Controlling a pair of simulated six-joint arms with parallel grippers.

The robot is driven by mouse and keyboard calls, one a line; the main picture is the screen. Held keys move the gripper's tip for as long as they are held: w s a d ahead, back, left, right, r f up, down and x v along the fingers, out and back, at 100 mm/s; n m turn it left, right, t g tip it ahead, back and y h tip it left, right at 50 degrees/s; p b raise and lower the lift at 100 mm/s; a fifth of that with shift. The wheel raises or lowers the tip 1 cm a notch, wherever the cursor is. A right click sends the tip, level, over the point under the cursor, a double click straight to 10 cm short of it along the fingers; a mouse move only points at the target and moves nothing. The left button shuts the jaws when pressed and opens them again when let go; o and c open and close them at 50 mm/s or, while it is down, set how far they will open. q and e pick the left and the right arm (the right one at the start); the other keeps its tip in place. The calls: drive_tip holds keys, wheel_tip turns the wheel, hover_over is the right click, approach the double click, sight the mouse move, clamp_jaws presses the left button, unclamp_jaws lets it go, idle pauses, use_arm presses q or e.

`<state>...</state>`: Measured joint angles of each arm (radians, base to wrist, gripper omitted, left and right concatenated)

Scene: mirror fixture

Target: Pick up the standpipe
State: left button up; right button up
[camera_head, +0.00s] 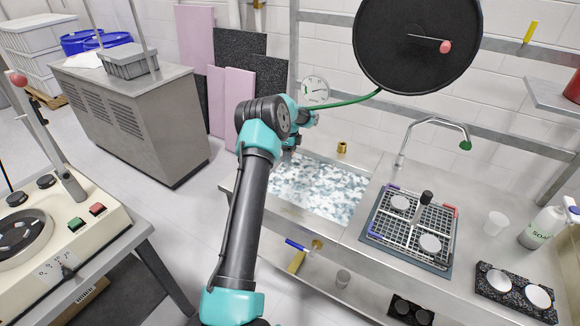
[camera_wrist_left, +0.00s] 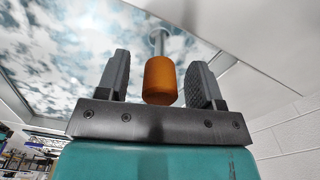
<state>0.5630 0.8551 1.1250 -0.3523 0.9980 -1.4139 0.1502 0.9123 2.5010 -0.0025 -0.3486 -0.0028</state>
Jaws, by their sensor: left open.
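An orange-brown cylinder on a thin grey pipe, which looks like the standpipe (camera_wrist_left: 160,80), shows in the left wrist view. Its orange end sits between the two fingers of my left gripper (camera_wrist_left: 160,62). The fingers are open, with a visible gap on both sides of it. In the head view my left gripper (camera_head: 292,141) is at the back left of the water-filled sink (camera_head: 318,186), partly hidden by its own wrist. I cannot make out the standpipe in the head view. My right gripper is not in view.
A brass fitting (camera_head: 342,147) stands on the sink's back rim. Right of the sink are a dish rack (camera_head: 410,228), a curved faucet (camera_head: 436,121), a white cup (camera_head: 496,223) and a soap bottle (camera_head: 541,229). A round black disc (camera_head: 418,40) hangs above.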

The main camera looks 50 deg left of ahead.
use_arm(q)
drive_tip(key=shift+c, duration=0.3)
clamp_jaws()
drive_tip(key=shift+r, duration=0.15)
